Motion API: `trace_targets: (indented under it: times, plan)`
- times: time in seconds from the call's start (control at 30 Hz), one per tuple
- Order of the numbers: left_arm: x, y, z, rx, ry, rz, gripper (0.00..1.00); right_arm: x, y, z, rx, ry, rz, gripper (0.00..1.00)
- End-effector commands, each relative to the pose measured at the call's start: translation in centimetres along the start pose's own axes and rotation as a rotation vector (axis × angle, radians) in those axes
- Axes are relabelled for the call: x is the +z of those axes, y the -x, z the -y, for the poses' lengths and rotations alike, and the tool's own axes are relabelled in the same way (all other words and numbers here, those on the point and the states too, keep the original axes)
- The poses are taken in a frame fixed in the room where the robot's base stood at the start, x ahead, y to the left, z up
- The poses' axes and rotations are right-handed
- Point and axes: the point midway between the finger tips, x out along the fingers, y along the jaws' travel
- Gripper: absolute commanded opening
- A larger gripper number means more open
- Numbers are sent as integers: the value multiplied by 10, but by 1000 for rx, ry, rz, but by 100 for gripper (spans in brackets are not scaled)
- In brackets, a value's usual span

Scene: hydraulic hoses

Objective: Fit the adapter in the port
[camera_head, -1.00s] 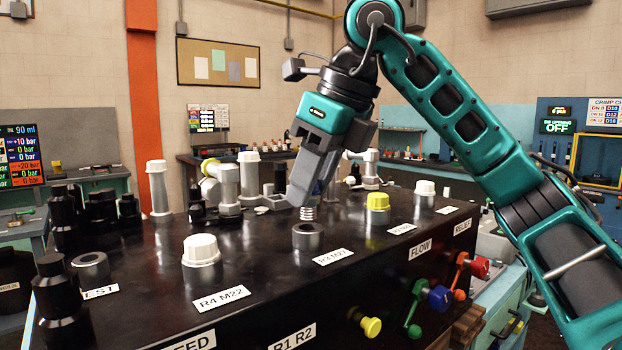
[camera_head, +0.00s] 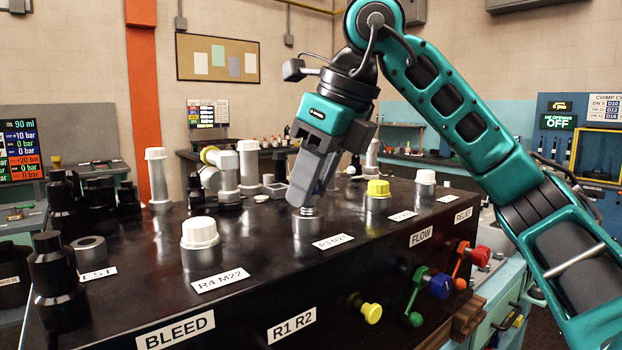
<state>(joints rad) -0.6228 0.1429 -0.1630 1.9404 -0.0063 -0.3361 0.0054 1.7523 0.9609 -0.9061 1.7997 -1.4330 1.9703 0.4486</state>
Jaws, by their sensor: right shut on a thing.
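The port (camera_head: 307,228) is a short grey metal collar on top of the black manifold block, behind a label that seems to read R3 M27. My right gripper (camera_head: 308,198) points down over it, shut on the adapter (camera_head: 307,211). Only a narrow silvery ringed part of the adapter shows below the fingertips. It is at the mouth of the port, roughly upright. I cannot tell how deep it sits, as the fingers hide the rest. My left gripper is not in view.
The black block (camera_head: 250,270) carries a white-capped port (camera_head: 200,240) at the front left, a yellow-capped port (camera_head: 378,195) and another white-capped port (camera_head: 426,184) to the right. Grey fittings (camera_head: 228,180) stand behind. Black fittings (camera_head: 58,280) stand at the left. Coloured knobs (camera_head: 440,285) stick out at the right.

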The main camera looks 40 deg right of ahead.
Motion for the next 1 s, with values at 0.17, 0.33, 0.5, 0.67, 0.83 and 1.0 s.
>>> trace_targets:
  times: [0.17,0.33,0.5,0.67,0.83,1.0]
  plan:
    - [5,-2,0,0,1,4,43,-2,-5,0,0,0,1,0]
    - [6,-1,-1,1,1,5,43,-2,-4,0,0,0,1,44]
    - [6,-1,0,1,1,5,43,-2,-4,0,0,0,1,60]
    - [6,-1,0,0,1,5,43,-2,-4,0,0,0,1,62]
    - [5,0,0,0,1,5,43,-2,-1,0,0,0,1,62]
    - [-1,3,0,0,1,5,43,0,24,0,-2,0,5,62]
